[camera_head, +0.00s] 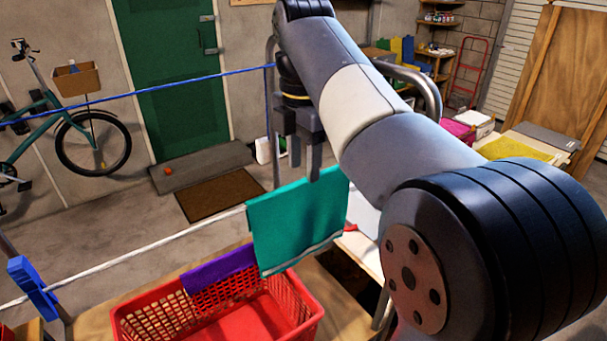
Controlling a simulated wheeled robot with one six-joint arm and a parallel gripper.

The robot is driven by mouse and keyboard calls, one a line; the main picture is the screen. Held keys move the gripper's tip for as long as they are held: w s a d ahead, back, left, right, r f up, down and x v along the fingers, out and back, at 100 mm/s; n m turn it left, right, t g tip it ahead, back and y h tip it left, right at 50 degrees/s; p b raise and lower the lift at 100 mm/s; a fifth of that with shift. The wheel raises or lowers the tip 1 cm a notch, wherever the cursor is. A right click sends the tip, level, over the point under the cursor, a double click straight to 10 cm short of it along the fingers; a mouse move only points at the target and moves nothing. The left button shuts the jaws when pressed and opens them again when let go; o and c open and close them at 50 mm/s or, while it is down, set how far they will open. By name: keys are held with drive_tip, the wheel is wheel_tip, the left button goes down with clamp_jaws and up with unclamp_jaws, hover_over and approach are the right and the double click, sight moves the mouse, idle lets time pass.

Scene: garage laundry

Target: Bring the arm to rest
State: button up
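My arm reaches across the right half of the view, from the lower right up to the top middle, and bends down at its far end. My gripper (304,165) hangs there with its fingers pointing down. A gap shows between the fingers and nothing is held in it. A teal cloth (297,228) hangs over the white line just below the gripper. The fingertips are close above the cloth's top edge in the picture; the exact distance is unclear.
A red basket (212,318) stands below, with a purple cloth (219,268) at its back rim. A blue clothespin (33,287) is at the left. A blue line (150,92) and a white line (150,257) cross the view. Metal tubing (420,85) curves behind my arm.

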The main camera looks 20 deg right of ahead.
sight(304, 180)
wheel_tip(304, 180, up, 6)
drive_tip(key=p, duration=0.2)
drive_tip(key=shift+r, duration=0.2)
drive_tip(key=shift+f+b, duration=0.4)
drive_tip(key=shift+f, duration=0.3)
wheel_tip(304, 180, down, 9)
drive_tip(key=shift+f+b, duration=0.2)
drive_tip(key=shift+b, duration=0.55)
drive_tip(key=shift+r+p, duration=0.4)
drive_tip(key=shift+r, duration=0.2)
